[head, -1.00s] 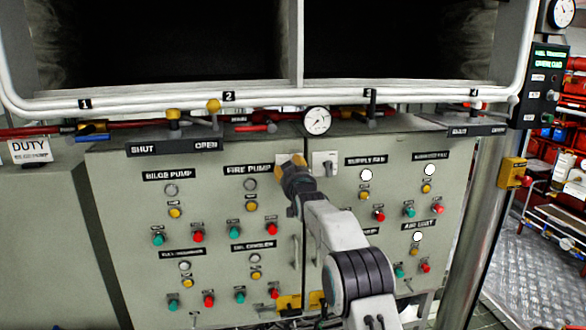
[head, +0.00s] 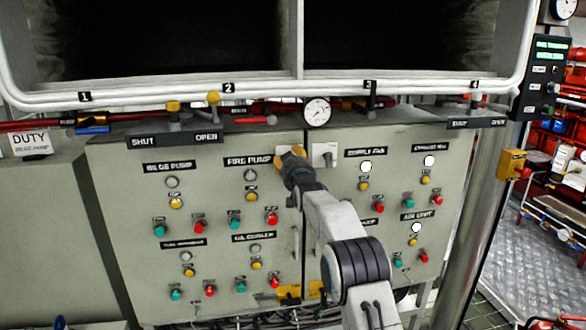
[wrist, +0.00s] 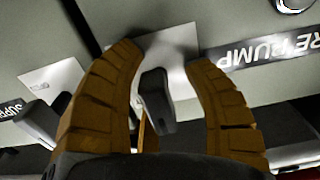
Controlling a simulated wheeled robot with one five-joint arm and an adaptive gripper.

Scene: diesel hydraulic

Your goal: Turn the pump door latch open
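The pump door latch is a dark handle (wrist: 157,95) on a pale plate (wrist: 168,45), beside the FIRE PUMP label (wrist: 270,52). In the wrist view, which is upside down, my gripper (wrist: 165,58) has its two brown ribbed fingers spread either side of the handle. The handle lies closer to the left finger; a gap shows on the right, and I cannot tell if anything touches. In the head view my gripper (head: 290,157) is at the cabinet's door seam and hides most of this latch. Both doors look shut.
A second latch (head: 326,154) sits just right of the seam; it also shows in the wrist view (wrist: 40,120). Buttons and lamps cover both doors. A gauge (head: 317,111) and pipes with valve levers run above. A steel post (head: 485,210) stands at right.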

